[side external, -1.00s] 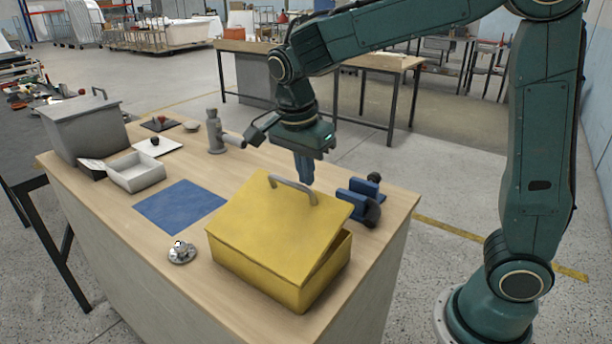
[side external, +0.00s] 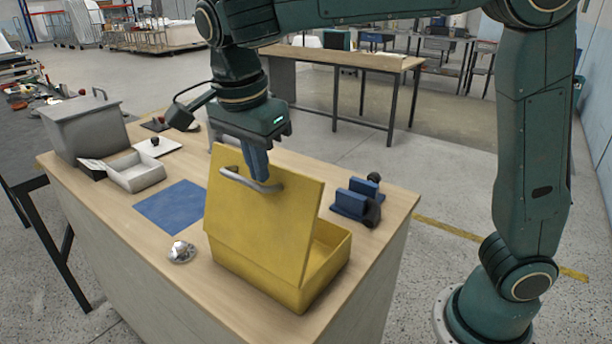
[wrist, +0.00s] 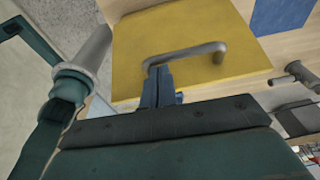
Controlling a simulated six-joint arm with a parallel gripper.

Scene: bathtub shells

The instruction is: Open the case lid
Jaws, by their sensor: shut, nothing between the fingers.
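The yellow case (side external: 265,275) stands near the front of the wooden table. Its lid (side external: 265,215) is tilted up steeply, leaving a wide gap on the right side of the case. A grey bar handle (side external: 245,182) is fixed near the lid's raised edge. My gripper (side external: 262,178) is shut, with its blue fingers pointing down at the handle. In the wrist view the fingers (wrist: 158,80) overlap one end of the handle (wrist: 190,52), in front of the yellow lid (wrist: 195,75). Nothing shows between the fingers. I cannot tell whether they touch the handle or the lid.
A blue clamp-like block (side external: 355,201) stands right of the case. A blue mat (side external: 180,206) and a small metal part (side external: 181,252) lie to its left. A white tray (side external: 135,176) and a grey lidded box (side external: 88,130) stand at the far left.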

